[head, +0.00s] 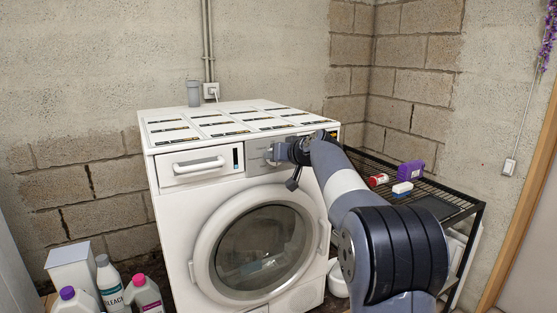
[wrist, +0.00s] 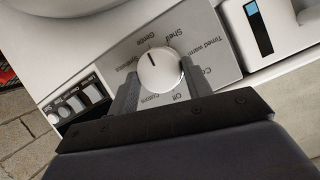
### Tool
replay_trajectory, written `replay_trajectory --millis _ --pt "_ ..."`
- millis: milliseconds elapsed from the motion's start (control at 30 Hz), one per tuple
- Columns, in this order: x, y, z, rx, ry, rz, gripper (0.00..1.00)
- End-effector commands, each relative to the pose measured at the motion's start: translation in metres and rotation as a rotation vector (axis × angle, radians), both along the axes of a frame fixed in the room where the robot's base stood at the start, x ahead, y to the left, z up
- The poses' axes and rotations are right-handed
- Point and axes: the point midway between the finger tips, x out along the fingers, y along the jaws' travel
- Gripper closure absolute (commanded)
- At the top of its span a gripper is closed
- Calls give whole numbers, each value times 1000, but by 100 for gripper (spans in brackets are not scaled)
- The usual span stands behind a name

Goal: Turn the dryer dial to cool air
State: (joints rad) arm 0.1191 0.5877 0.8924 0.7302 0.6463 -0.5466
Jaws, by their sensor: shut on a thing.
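The white dryer (head: 175,215) stands against the back wall, its control panel at the top front. In the wrist view the round white dial (wrist: 161,72) sits on a grey label plate (wrist: 195,38). In the head view my gripper (head: 274,154) is at the panel and mostly hides the dial.
A black wire rack (head: 440,188) with small bottles and boxes stands to the right of the dryer. Bleach (head: 110,283) and other bottles stand on the floor at lower left. The dryer's round door (head: 257,245) is closed below the panel.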

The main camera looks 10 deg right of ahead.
Motion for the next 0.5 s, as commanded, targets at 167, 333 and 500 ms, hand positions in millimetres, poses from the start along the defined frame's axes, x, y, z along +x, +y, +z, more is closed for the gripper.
replay_trajectory --millis 167,333,500 --pt "1 -3 -1 160 52 -2 76" --pt "2 -5 -2 315 103 -2 76" --pt "2 -6 -3 468 153 -1 76"
